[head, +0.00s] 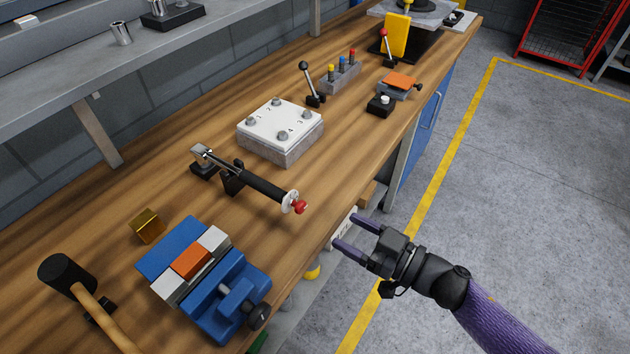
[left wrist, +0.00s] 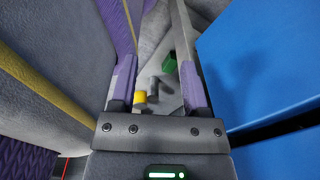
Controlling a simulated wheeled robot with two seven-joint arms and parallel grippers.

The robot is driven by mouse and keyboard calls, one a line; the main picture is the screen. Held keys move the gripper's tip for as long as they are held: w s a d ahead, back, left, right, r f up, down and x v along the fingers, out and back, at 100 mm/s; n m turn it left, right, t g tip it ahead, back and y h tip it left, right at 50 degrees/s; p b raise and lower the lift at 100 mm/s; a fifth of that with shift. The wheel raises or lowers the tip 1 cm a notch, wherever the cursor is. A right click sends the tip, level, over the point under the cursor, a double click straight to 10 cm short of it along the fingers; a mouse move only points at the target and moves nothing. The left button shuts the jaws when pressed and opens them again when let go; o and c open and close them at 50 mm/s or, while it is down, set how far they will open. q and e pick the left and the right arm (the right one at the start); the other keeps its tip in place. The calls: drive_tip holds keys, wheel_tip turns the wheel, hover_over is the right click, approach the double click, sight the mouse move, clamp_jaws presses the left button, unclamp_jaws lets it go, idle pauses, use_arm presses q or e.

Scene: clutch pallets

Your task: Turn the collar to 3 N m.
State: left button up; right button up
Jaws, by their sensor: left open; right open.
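A torque wrench (head: 260,185) with a black handle lies on a black stand on the wooden bench in the head view. Its collar (head: 289,201) is a pale marked disc at the handle's near end, with a red knob (head: 300,207) beyond it. The scale is too small to read. My right gripper (head: 347,230) is open and empty, off the bench's front edge, to the right of the collar and apart from it. My left gripper (left wrist: 156,70) is out of the head view; the left wrist view shows it open, with nothing held between its purple fingers.
A blue vise (head: 225,298) holding an orange block and a mallet (head: 68,275) lie nearer. A white-topped block with bolts (head: 280,128) stands beyond the wrench (head: 260,185). In the left wrist view, a yellow cylinder (left wrist: 140,97) and a green thing (left wrist: 168,65) lie below.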

sight(303, 210)
drive_tip(key=b+x, duration=0.1)
drive_tip(key=x, duration=0.8)
drive_tip(key=shift+a+b, duration=0.3)
drive_tip(key=shift+a, duration=0.1)
clamp_jaws()
